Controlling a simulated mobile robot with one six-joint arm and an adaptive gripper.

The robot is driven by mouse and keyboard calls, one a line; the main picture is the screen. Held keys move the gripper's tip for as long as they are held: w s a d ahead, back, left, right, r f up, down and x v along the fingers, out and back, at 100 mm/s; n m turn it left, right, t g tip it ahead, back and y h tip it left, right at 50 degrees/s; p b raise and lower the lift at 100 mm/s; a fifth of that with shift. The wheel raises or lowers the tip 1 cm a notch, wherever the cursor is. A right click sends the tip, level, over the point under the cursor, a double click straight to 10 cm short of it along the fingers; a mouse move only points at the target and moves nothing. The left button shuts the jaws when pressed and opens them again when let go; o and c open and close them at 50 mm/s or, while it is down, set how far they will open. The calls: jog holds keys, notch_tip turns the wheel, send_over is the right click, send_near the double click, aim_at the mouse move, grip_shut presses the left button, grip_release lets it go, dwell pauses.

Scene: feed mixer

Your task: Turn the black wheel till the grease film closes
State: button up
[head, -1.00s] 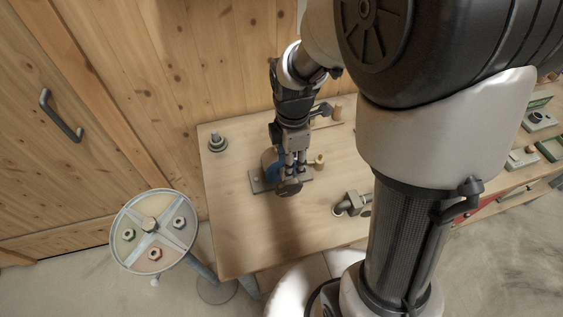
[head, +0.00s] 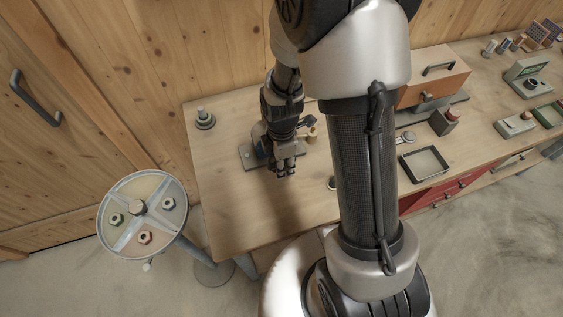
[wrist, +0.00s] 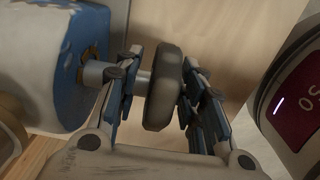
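The black wheel (wrist: 163,87) shows in the wrist view as a dark, thick disc on a short grey shaft (wrist: 97,73). The shaft comes out of a blue and white housing (wrist: 45,65) at the left. Yellow-brown patches (wrist: 92,50) show on the housing's face near the shaft; I cannot tell whether they are the grease film. My gripper (wrist: 160,100) is open, with one finger on each side of the wheel. A gap shows at the left finger; the right finger is close to the wheel, contact unclear. In the head view my gripper (head: 285,170) is at the blue device (head: 258,133), hiding the wheel.
The wooden bench (head: 225,205) is bare in front of the device. A round stand with nuts (head: 140,215) is at the left. A black tray (head: 424,165) and an orange box (head: 435,78) are farther right. A round thing with a dark red face (wrist: 300,90) is near the right finger.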

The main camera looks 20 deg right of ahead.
jog(key=shift+c, duration=0.3)
grip_shut()
jog(key=shift+h, duration=0.3)
